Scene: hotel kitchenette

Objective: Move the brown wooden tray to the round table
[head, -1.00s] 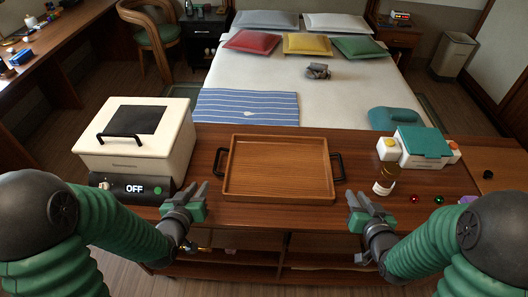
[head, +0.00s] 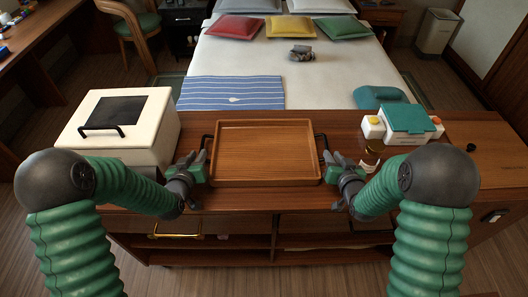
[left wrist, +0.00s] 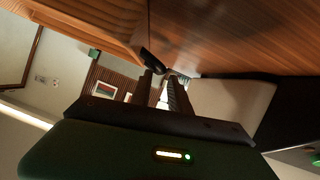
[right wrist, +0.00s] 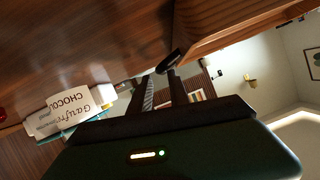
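The brown wooden tray (head: 265,152) lies flat on the wooden counter, with a black handle on its left side (head: 205,143) and one on its right (head: 322,143). My left gripper (head: 197,163) is open beside the tray's left handle. In the left wrist view the handle (left wrist: 152,62) shows just beyond the fingertips (left wrist: 160,75). My right gripper (head: 334,162) is open beside the right handle, which also shows near the fingertips in the right wrist view (right wrist: 170,62). Whether either handle lies between the fingers is unclear. The round table is not in view.
A white box cooker (head: 150,135) stands left of the tray. A labelled jar (right wrist: 78,106) stands close to my right gripper, partly hidden in the head view. A teal-lidded box (head: 407,118) is at the right. The bed (head: 300,75) lies behind the counter.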

